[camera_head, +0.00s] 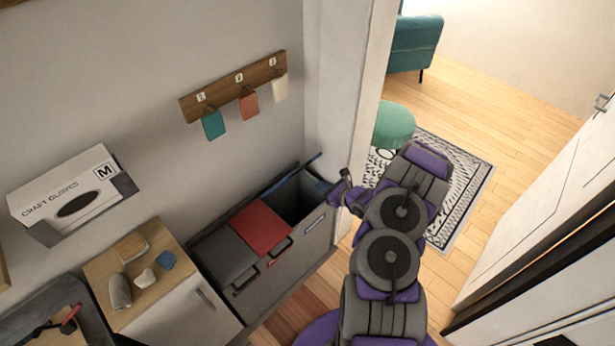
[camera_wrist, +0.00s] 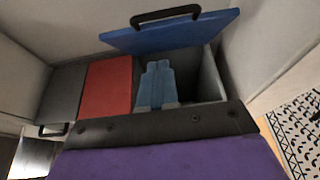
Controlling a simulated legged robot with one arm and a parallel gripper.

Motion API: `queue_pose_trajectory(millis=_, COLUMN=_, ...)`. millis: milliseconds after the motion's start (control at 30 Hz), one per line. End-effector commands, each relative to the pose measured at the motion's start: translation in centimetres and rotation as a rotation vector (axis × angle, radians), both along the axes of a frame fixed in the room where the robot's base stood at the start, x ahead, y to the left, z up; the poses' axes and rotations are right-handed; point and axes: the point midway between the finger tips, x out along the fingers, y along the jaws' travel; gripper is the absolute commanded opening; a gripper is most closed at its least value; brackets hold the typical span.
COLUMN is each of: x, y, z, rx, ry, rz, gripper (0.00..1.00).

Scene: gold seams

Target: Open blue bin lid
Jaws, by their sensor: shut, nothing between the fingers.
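The blue lid (camera_wrist: 170,34) stands raised at the back of its bin, with its black handle on top in the wrist view. In the head view I see the blue lid (camera_head: 304,164) nearly edge-on against the wall. The bin's dark opening (camera_head: 297,198) is uncovered; it also shows in the wrist view (camera_wrist: 196,84). My gripper (camera_wrist: 158,64) is shut and empty, over the open compartment and below the lid, apart from the handle. In the head view my gripper (camera_head: 327,190) is at the bin's right end, partly hidden by my wrist.
The red lid (camera_head: 260,229) and grey lid (camera_head: 225,256) beside it are closed. A wooden-topped cabinet (camera_head: 190,250) with small items stands left. A door frame (camera_head: 352,110) rises close to the bin's right end. Open floor (camera_head: 470,110) lies beyond the doorway.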

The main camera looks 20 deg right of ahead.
Motion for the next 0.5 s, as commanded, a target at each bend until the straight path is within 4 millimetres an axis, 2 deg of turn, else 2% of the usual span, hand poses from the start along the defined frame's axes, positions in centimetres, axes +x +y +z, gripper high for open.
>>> queue_pose_trajectory(millis=33, x=0.8, y=0.5, z=-0.7, rx=0.0, ry=0.002, rz=0.004, gripper=0.0)
queue_pose_trajectory(millis=233, x=4.2, y=1.6, z=-1.8, rx=0.0, ry=-0.004, rz=0.005, gripper=0.0)
queue_pose_trajectory(millis=500, x=6.7, y=2.4, z=-0.4, rx=0.001, ry=-0.002, rz=0.002, gripper=0.0)
